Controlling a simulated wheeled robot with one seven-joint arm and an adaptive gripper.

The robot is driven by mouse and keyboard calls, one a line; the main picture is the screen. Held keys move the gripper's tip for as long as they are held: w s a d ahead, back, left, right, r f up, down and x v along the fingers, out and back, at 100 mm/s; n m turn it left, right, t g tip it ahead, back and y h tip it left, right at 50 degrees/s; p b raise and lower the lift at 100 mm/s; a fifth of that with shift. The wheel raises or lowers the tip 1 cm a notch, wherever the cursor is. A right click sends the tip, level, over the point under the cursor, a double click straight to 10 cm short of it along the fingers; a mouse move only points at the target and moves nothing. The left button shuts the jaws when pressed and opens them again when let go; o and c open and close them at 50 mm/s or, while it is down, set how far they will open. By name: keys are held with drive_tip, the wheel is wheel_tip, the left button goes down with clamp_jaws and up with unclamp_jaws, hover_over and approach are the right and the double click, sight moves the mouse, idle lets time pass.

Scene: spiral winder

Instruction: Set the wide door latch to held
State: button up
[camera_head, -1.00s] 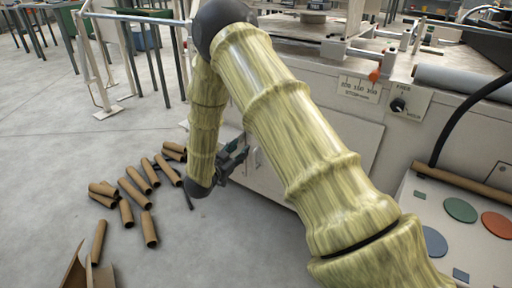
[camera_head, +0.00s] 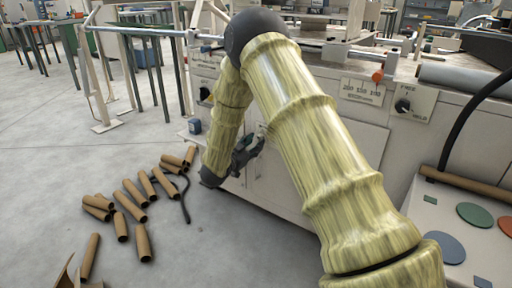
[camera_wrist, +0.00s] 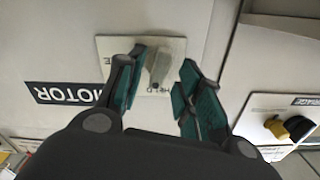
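A grey latch knob (camera_wrist: 159,66) stands on a light plate (camera_wrist: 118,46) in the wrist view, with partly hidden lettering that looks like HELD near it. A black MOTOR label, upside down, is beside the plate. My gripper (camera_wrist: 162,68) is open, with its teal-padded fingers on either side of the knob and gaps showing. I cannot tell whether a finger touches it or which setting it points to. In the head view my gripper (camera_head: 248,152) is low at the cabinet front, and my arm hides much of the doors. A pale door panel (camera_head: 362,150) shows behind my arm.
A FREE/HELD dial (camera_head: 403,105) is higher on the cabinet front. A black and yellow knob (camera_wrist: 298,128) sits right in the wrist view. Cardboard tubes (camera_head: 130,205) lie on the floor at left. Bare floor (camera_head: 225,240) lies in front of the cabinet.

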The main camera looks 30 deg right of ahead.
drive_tip(key=shift+x, duration=0.8)
clamp_jaws()
